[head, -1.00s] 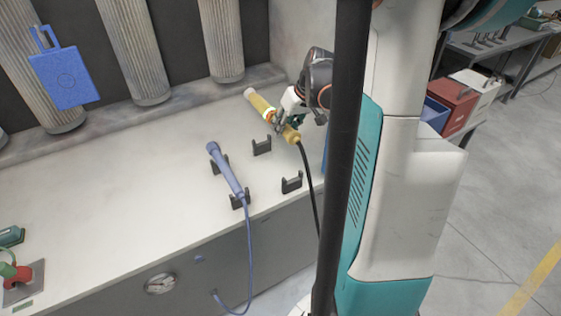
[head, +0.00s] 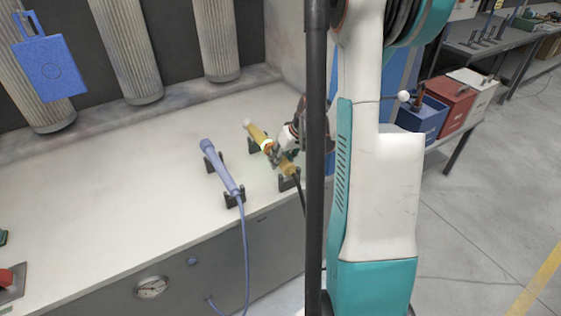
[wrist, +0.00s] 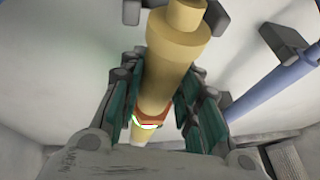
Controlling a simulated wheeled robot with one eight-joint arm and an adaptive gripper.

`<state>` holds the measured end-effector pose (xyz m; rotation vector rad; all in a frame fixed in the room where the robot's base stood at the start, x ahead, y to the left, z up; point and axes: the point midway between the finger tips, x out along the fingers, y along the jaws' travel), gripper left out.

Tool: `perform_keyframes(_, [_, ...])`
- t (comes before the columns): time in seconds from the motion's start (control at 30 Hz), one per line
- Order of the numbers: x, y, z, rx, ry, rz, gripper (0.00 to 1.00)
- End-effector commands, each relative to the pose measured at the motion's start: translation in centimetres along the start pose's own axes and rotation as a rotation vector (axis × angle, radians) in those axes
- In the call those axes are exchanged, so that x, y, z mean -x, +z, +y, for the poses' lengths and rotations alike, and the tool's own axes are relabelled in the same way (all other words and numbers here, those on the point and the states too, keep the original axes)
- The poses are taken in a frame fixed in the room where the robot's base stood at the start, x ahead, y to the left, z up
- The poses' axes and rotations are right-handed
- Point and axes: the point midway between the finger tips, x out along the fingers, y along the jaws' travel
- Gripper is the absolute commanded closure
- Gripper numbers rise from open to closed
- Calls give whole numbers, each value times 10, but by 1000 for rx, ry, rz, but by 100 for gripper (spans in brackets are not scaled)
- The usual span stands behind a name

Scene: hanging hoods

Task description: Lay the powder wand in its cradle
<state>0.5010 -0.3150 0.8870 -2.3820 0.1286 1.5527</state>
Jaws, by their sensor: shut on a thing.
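The yellow powder wand (head: 257,133) is in my gripper (head: 277,154), with a glowing band near its middle. It lies along the line of its cradle, two black U-shaped brackets, one at the back (head: 253,147) and one at the front (head: 288,183). In the wrist view my gripper (wrist: 160,88) is shut around the wand (wrist: 172,55). A dark bracket (wrist: 215,17) shows at the wand's upper end there, partly hidden behind it. I cannot tell whether the wand touches the bracket bottoms.
A blue wand (head: 218,165) rests in a matching cradle (head: 234,199) to the left, its hose hanging over the bench's front edge. A blue hanging plate (head: 50,68) and ribbed filter columns (head: 125,50) stand behind.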

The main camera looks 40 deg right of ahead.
Motion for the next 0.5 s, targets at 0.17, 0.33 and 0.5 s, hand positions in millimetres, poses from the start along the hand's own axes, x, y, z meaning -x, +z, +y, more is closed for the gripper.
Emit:
perform_keyframes(0.17, [-2, 1, 0, 0, 0, 1, 100])
perform_keyframes(0.33, [-4, 1, 1, 0, 0, 1, 100])
perform_keyframes(0.5, [-5, 2, 1, 0, 0, 0, 51])
